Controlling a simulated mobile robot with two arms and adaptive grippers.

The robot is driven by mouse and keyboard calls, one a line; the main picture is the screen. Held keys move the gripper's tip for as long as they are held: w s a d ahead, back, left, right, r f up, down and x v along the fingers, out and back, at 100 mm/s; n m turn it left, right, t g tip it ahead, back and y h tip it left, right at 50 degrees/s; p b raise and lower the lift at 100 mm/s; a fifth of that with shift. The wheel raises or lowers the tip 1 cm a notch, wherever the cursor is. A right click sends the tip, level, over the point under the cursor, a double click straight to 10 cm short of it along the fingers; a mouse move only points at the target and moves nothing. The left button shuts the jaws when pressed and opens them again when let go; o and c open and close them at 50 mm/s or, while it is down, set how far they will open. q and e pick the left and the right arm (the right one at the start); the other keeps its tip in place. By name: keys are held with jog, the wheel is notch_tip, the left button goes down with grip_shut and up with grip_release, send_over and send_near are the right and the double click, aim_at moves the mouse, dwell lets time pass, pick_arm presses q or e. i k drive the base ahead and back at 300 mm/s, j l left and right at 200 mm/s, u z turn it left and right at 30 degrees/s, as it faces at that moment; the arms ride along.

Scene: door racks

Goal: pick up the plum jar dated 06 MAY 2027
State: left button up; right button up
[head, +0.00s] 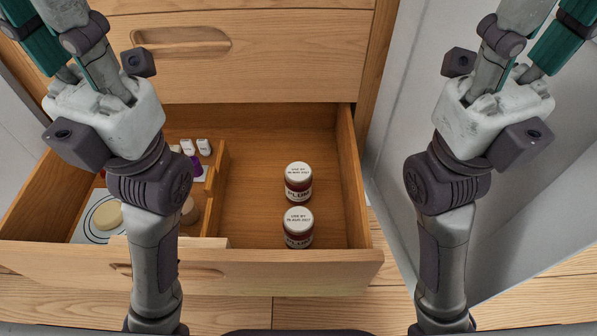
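Two plum jars with white lids and dark red contents stand upright in the right compartment of the open drawer (250,215). The back plum jar (298,182) is a little apart from the front plum jar (298,228). Both lids carry "USE BY" print, but the dates are too small to read surely. Part of a "PLUM" label shows on the front side of each. My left gripper (85,38) is raised at the upper left and my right gripper (495,60) at the upper right, both away from the jars. Their fingertips are cut off by the frame's top.
A wooden divider (218,185) separates the jars from the left compartment, which holds small white-capped bottles (204,147), a round beige item (107,214) and a ringed white card (84,228). A closed drawer (270,55) is above. Bare drawer floor surrounds the jars.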

aim_at(297, 174)
jog(key=j+z, duration=0.15)
jog(key=z, duration=0.25)
jog(key=j+z, duration=0.2)
jog(key=z, duration=0.2)
jog(key=j+z, duration=0.15)
jog(key=z, duration=0.3)
